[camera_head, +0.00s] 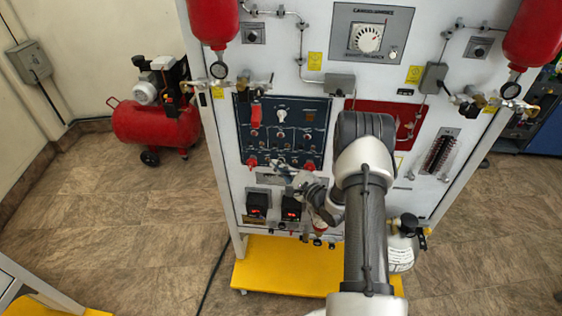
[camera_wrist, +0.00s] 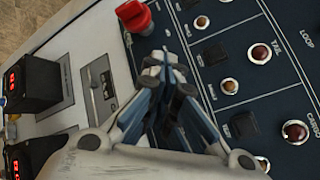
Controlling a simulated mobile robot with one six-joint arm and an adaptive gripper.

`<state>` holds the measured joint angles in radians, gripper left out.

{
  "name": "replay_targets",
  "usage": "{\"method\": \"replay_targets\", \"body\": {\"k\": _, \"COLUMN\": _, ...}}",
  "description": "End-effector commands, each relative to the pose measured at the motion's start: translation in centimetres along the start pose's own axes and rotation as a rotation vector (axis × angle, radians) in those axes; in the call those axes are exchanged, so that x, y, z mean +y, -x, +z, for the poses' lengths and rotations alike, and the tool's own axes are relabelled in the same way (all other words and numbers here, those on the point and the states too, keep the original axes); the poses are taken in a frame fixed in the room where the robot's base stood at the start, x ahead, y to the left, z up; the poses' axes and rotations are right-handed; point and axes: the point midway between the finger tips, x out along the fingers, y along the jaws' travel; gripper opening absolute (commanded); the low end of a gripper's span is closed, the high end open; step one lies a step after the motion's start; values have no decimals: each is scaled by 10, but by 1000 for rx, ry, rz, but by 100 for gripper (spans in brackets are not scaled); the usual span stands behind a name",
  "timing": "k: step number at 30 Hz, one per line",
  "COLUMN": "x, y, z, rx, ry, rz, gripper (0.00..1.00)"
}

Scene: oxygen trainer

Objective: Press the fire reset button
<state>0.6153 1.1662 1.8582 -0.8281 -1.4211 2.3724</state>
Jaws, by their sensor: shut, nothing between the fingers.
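The dark blue switch panel (camera_head: 283,130) is on the front of the trainer board and carries switches, small round buttons and a red knob at its lower left. In the wrist view its surface (camera_wrist: 222,18) shows round brown-red buttons, dark square parts and partly readable labels such as LOOP and CARGO. No label reading fire reset is legible, so I cannot tell which button it is. My gripper (camera_wrist: 168,62) is shut and empty. Its fingertips are over the panel's lower edge, near the red knob (camera_wrist: 134,16), and hide part of the panel. Contact cannot be told.
Two black displays with red digits (camera_head: 257,204) (camera_wrist: 32,82) sit below the panel. A red panel (camera_head: 390,118) is to its right, partly behind my arm. Red bottles (camera_head: 213,22) hang at the top. A yellow base (camera_head: 275,266) is below; a red compressor (camera_head: 155,122) stands left.

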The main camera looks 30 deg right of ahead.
Motion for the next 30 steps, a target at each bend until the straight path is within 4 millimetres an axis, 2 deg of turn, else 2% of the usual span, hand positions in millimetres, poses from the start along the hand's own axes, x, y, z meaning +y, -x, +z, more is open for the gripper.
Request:
{"method": "replay_targets", "body": {"k": 16, "x": 6, "y": 9, "z": 6, "rx": 1, "ry": -2, "rz": 1, "gripper": 0}}
{"method": "replay_targets", "body": {"k": 30, "x": 28, "y": 39, "z": 28, "rx": 1, "ry": -3, "rz": 2, "gripper": 0}}
